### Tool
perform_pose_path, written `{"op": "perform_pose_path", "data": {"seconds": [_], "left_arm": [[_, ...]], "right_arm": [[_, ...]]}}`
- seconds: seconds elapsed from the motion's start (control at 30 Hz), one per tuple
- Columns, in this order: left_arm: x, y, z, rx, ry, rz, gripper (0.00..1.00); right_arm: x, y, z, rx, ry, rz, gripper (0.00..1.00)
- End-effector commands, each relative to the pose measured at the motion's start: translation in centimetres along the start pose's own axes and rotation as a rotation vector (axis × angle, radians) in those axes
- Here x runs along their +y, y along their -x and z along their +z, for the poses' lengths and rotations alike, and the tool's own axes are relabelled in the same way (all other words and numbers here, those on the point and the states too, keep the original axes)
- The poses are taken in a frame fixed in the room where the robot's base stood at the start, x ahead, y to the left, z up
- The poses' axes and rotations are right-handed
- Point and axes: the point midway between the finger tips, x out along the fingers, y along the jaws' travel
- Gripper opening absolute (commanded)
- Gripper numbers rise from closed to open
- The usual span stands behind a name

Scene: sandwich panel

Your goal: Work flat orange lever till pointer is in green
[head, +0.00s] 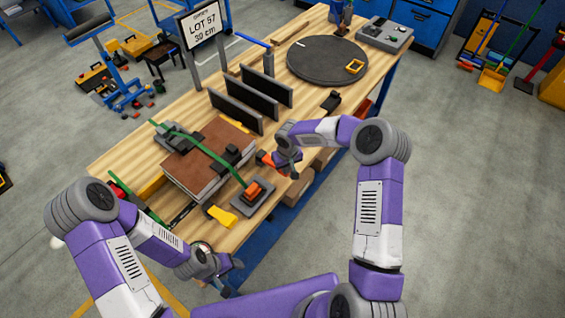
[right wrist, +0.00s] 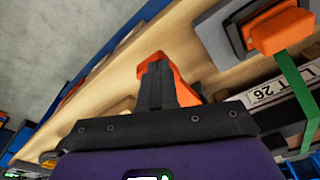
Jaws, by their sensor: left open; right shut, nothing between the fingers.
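The flat orange lever (head: 253,189) sits on a grey buckle base at the front edge of the bench, at the end of a green strap (head: 205,155). In the right wrist view the lever (right wrist: 283,30) is at the upper right, with the strap running down from it. My right gripper (head: 294,174) is shut and empty, up and right of the lever and apart from it. Its closed fingers (right wrist: 158,70) partly hide another orange piece (right wrist: 178,75). My left gripper (head: 232,279) is open and empty off the bench's near edge. I cannot make out a pointer or green zone.
The strap crosses a brown-topped panel stack (head: 195,175). A yellow piece (head: 221,215) lies beside the buckle. Black upright plates (head: 236,108), a LOT 57 sign (head: 201,30) and a dark round turntable (head: 325,62) stand farther along the bench.

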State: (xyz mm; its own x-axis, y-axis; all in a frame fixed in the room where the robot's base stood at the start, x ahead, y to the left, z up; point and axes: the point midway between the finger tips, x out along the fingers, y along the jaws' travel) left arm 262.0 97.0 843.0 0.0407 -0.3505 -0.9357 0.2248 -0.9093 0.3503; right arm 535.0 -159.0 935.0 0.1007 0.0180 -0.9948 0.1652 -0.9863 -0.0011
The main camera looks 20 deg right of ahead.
Motion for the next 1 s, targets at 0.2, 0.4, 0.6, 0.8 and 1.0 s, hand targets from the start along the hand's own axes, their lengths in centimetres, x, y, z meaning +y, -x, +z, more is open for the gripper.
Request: {"op": "perform_pose_path", "data": {"seconds": [0.2,0.4,0.6,0.8,1.0], "left_arm": [[-0.1,-0.2,0.0,0.000,0.000,0.000,0.59],[-0.1,-0.2,0.0,0.000,0.000,0.000,0.59],[-0.1,-0.3,0.0,0.000,0.000,0.000,0.59],[-0.1,-0.3,0.0,0.000,0.000,0.000,0.59],[-0.1,-0.3,0.0,0.000,0.000,0.000,0.59]], "right_arm": [[0.0,0.2,1.1,-0.006,0.000,0.001,0.00],[0.0,0.4,1.1,-0.005,0.000,0.001,0.00],[0.0,2.7,1.0,-0.003,0.000,0.003,0.00],[0.1,6.1,1.0,-0.002,0.000,0.003,0.00],[0.0,7.8,1.1,-0.005,0.001,0.001,0.00]]}}
